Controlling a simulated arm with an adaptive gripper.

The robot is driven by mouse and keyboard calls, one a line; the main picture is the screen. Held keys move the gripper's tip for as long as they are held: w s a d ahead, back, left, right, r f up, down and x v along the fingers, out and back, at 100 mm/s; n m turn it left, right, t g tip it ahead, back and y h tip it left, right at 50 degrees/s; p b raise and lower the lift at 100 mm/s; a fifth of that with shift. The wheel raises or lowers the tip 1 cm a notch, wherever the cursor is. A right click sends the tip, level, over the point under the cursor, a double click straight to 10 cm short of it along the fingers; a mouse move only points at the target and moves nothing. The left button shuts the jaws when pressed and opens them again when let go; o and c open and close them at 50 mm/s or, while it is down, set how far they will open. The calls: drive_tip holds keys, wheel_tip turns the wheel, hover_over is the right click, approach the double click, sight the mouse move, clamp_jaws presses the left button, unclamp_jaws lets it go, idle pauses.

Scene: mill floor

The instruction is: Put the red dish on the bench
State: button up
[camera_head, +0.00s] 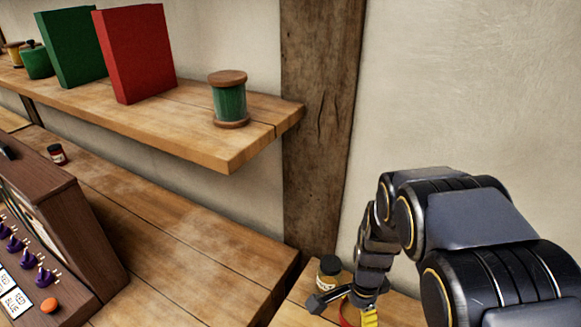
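A small curved red piece (346,317) shows at the bottom edge, just under my gripper (340,303). It may be the red dish, but most of it is cut off by the frame. My arm comes in from the right and my gripper points down over a wooden surface at the bottom right. One dark finger sticks out to the left; the fingertips are too hidden to tell whether they are open or hold the red piece. The wooden bench (165,235) runs below the shelf on the left, with a wide bare stretch.
A dark-lidded jar (329,274) stands close behind my gripper, and a yellow item (370,318) lies beside it. A wooden cabinet with knobs (60,235) and a small red jar (57,154) are on the bench. The shelf (200,135) overhead holds a green spool (229,100) and books.

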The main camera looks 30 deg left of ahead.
drive_tip(key=s+a+n, duration=0.4)
drive_tip(key=s+a, duration=0.3)
drive_tip(key=a, duration=0.5)
drive_tip(key=s+a+n, duration=0.5)
drive_tip(key=s+a, duration=0.2)
drive_tip(key=a, duration=0.5)
hover_over(200, 301)
drive_tip(key=d, duration=0.1)
drive_tip(key=f, duration=0.8)
drive_tip(key=shift+s+f, duration=0.2)
drive_tip(key=shift+w+a+f, duration=0.15)
drive_tip(key=shift+a+f, duration=0.1)
drive_tip(key=shift+f, duration=0.2)
drive_tip(key=shift+w+a+f, duration=0.1)
drive_tip(key=shift+a+f, duration=0.15)
drive_tip(key=shift+f, duration=1.55)
drive_tip(key=shift+f, duration=0.1)
drive_tip(key=o, duration=1.1)
